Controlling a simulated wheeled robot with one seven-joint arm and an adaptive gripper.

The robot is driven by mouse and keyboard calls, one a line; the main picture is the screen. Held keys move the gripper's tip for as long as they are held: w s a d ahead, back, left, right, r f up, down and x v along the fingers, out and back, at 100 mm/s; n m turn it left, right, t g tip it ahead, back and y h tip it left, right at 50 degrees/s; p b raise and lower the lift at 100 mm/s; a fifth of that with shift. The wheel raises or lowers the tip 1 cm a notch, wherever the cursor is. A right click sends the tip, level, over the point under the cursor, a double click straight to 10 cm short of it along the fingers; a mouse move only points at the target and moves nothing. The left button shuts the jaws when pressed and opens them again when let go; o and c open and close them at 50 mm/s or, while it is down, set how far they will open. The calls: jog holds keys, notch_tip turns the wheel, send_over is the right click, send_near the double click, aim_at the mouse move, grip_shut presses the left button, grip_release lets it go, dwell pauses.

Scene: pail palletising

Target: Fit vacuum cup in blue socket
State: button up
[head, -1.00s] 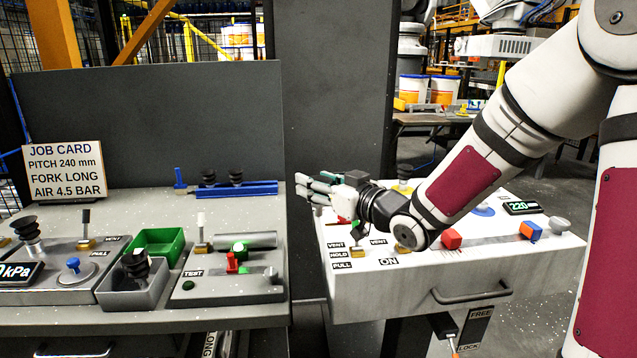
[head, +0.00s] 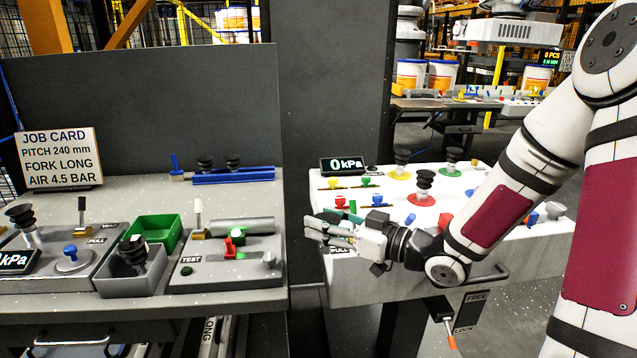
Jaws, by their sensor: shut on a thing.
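My gripper (head: 318,229) is over the front left corner of the white cart top (head: 345,262), pointing left. Its fingers are closed. Whatever lies between them is too small and hidden to make out. On the cart, black vacuum cups stand upright at a yellow ring (head: 402,172), a red ring (head: 421,199) and a green ring (head: 452,167). A bit of blue (head: 470,193) shows beside my forearm. I cannot tell if it is the blue socket, as my arm covers that part of the cart.
On the left grey bench are a blue rack (head: 235,176) with two black cups, a green bin (head: 158,230), a grey bin (head: 130,283) holding a black cup, and a test fixture (head: 228,272). A dark gap separates bench and cart. A 0 kPa display (head: 346,165) stands at the cart's back left.

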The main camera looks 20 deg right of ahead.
jog(key=s+f+n+g+y, duration=0.3)
jog(key=s+f, duration=0.4)
jog(key=f, duration=0.1)
jog(key=shift+f, duration=0.3)
